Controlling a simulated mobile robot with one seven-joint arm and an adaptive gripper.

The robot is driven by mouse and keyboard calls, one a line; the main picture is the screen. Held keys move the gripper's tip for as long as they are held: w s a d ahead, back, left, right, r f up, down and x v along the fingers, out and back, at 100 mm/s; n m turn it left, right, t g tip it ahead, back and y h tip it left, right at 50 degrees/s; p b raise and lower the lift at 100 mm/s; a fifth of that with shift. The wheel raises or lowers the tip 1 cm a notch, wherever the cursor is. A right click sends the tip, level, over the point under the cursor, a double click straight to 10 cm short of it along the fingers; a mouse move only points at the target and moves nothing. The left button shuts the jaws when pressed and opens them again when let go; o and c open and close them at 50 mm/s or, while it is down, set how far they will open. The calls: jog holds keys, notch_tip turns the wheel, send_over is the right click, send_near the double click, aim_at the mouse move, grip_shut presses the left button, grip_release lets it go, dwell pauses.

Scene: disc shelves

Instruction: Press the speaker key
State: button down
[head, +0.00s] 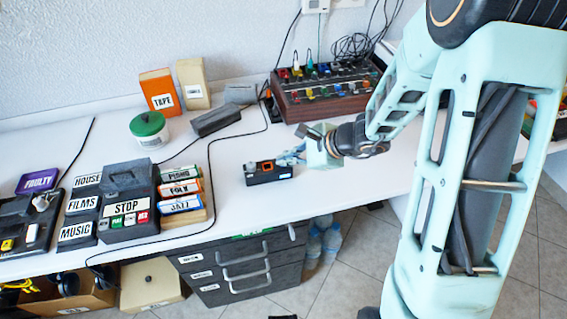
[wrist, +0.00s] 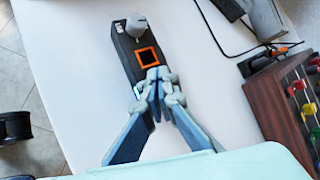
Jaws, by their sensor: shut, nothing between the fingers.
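A small black box (head: 268,173) lies on the white desk near its front edge. In the wrist view the box (wrist: 122,52) has a dark square key in an orange frame (wrist: 147,57) and a grey round knob (wrist: 137,25) beyond it. I see no readable word on the key. My gripper (head: 284,160) is at the right end of the box in the head view. In the wrist view my gripper (wrist: 157,74) is shut and empty, its tips just short of the orange frame. The tips hide the near part of the box; I cannot tell whether they touch it.
A mixer with coloured knobs (head: 322,92) stands behind my gripper. A dark grey block (head: 216,120) and a green-lidded jar (head: 149,129) are farther left. Labelled cases (head: 181,189) and a STOP box (head: 128,207) fill the left. A black cable crosses the desk.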

jog(key=shift+r, duration=0.45)
dwell(0.4)
notch_tip(320, 180, up, 6)
jog(key=p, duration=0.5)
dwell(0.4)
